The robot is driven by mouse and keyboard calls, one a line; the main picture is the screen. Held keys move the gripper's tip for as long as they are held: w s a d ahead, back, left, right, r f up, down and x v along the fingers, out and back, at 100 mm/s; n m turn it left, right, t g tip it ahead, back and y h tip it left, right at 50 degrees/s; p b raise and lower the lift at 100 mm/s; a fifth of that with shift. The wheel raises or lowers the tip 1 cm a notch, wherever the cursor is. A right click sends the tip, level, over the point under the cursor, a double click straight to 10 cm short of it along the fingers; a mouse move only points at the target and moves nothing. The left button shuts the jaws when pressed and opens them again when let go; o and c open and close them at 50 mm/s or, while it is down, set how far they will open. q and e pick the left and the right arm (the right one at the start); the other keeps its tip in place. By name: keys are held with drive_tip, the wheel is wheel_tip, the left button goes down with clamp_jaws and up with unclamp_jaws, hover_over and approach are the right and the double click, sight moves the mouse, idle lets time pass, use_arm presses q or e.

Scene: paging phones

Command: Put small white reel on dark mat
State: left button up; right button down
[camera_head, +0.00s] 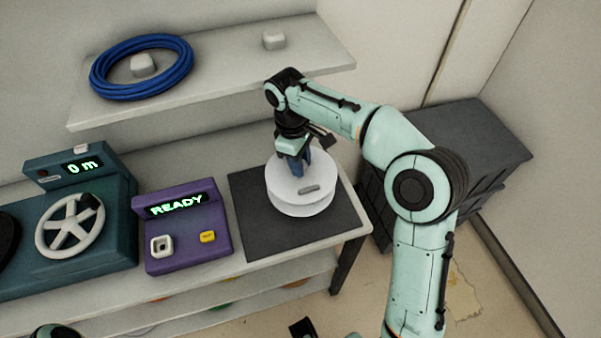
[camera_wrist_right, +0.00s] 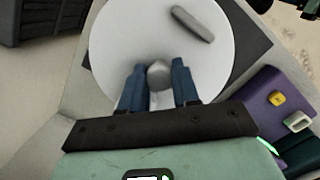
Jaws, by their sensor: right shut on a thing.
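The small white reel (camera_head: 301,201) is at the dark mat (camera_head: 248,233) on the right end of the bench in the head view. It looks level, with a grey bar on its top. I cannot tell whether it touches the mat or is just above it. My right gripper (camera_head: 294,163) points down over the reel and is shut on its central knob. The wrist view shows the fingers (camera_wrist_right: 154,85) on both sides of the grey knob (camera_wrist_right: 159,74), with the white disc (camera_wrist_right: 130,35) below. My left gripper does not show clearly.
A purple box (camera_head: 187,230) reading READY stands left of the mat. A teal machine (camera_head: 75,225) with a handwheel and a "0 m" display is farther left. A shelf (camera_head: 225,85) above holds a blue cable coil (camera_head: 104,83). A dark cabinet (camera_head: 470,135) stands at right.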

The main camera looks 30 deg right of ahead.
drive_tip(key=shift+f+b, duration=0.35)
drive_tip(key=shift+f, duration=1.7)
drive_tip(key=shift+f, duration=0.15)
drive_tip(key=c, duration=0.8)
unclamp_jaws()
drive_tip(key=r+p, duration=0.1)
drive_tip(key=r, duration=0.3)
drive_tip(key=w+r+p, duration=0.1)
drive_tip(key=r, duration=0.3)
drive_tip(key=a+r+p, duration=0.1)
drive_tip(key=r, duration=0.3)
drive_tip(key=shift+w, duration=0.3)
